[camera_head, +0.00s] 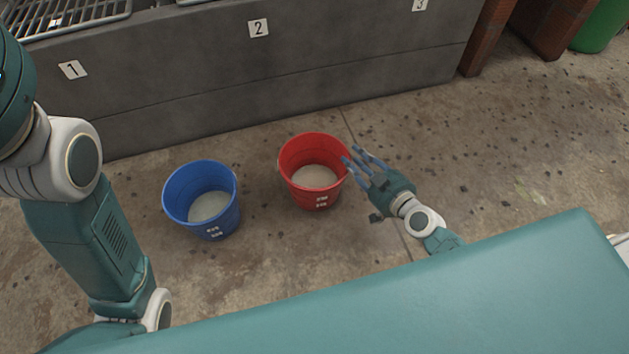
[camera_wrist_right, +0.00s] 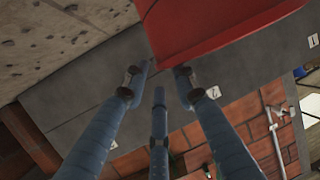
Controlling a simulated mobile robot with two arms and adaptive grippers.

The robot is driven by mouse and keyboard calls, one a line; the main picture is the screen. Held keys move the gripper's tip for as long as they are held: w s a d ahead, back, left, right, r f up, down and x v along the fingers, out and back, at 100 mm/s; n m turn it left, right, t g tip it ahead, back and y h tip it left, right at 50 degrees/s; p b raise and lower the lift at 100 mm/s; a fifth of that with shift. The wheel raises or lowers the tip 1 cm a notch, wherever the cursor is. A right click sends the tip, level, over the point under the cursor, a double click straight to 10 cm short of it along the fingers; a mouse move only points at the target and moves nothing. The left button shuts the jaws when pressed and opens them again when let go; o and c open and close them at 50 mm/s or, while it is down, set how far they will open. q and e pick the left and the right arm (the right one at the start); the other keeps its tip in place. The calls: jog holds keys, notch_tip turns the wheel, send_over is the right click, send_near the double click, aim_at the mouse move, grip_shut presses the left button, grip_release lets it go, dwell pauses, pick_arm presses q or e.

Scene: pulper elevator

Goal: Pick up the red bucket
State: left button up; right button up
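The red bucket (camera_head: 303,194) stands upright on the floor in the middle of the head view, with pale contents at its bottom and small white labels on its front. My right gripper (camera_head: 358,162) is at the bucket's right side, its spread fingertips overlapping the rim in the picture. In the right wrist view the red bucket (camera_wrist_right: 215,25) fills the top, just beyond the fingertips of my right gripper (camera_wrist_right: 160,78). The fingers are apart with nothing between them. I cannot tell whether they touch the bucket. My left arm shows at the left, but its gripper is out of view.
A blue bucket (camera_head: 217,226) with pale contents stands left of the red one. A grey concrete block (camera_head: 190,80) with number plates runs behind both. Brick pillars (camera_head: 494,38) and a green container (camera_head: 602,27) are at the back right. The floor (camera_head: 480,150) at the right is clear apart from small debris.

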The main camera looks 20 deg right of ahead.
aim_at(343, 149)
jog(key=b+x, duration=0.1)
jog(key=x, duration=0.5)
jog(key=shift+w+a, duration=0.25)
jog(key=shift+w, duration=0.05)
jog(key=shift+c, duration=0.3)
grip_shut()
jog(key=shift+s+a, duration=0.1)
jog(key=shift+a, duration=0.05)
